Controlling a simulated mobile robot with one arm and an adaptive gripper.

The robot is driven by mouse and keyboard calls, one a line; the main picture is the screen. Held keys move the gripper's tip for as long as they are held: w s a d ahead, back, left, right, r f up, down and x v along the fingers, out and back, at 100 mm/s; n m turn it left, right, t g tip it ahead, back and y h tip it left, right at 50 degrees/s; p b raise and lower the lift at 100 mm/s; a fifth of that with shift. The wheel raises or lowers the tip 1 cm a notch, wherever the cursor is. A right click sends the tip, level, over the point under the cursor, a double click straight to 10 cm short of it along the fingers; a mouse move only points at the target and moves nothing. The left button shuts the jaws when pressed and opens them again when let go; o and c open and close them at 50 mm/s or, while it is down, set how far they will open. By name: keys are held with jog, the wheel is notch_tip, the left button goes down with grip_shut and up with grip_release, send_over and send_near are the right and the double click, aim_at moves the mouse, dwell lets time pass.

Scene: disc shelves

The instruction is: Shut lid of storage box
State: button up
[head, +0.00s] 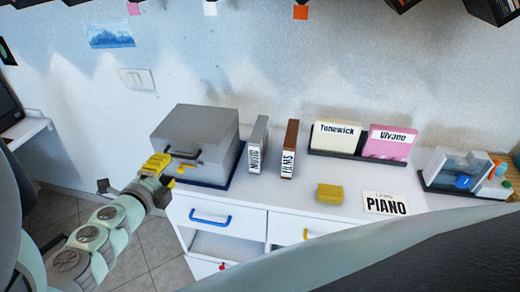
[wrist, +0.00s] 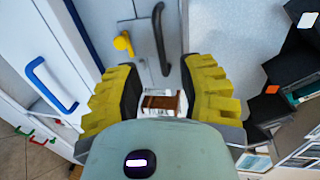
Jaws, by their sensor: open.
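The grey storage box (head: 195,130) stands at the left end of the white counter, on a dark blue base. Its flat grey top looks level in the head view; I cannot tell whether there is a gap under the lid. A dark handle (head: 186,155) and a small yellow piece (head: 181,169) are at its front. The wrist view shows the dark handle (wrist: 159,38) and a yellow knob (wrist: 123,43) on a grey face. My gripper (head: 161,168) has yellow padded fingers and is close to the box's front left. In the wrist view it (wrist: 160,68) is open, with nothing held.
Right of the box stand a grey upright case (head: 258,144) and a brown one (head: 290,148). A yellow block (head: 329,193) and a PIANO card (head: 386,204) lie farther right. Below is a drawer with a blue handle (head: 211,218). Open floor lies left of the counter.

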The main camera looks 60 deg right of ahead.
aim_at(178, 157)
jog(key=x, duration=0.5)
jog(key=shift+d, duration=0.45)
jog(key=shift+w+d+f, duration=0.2)
jog(key=shift+d, duration=0.4)
grip_shut()
jog(key=shift+w, duration=0.1)
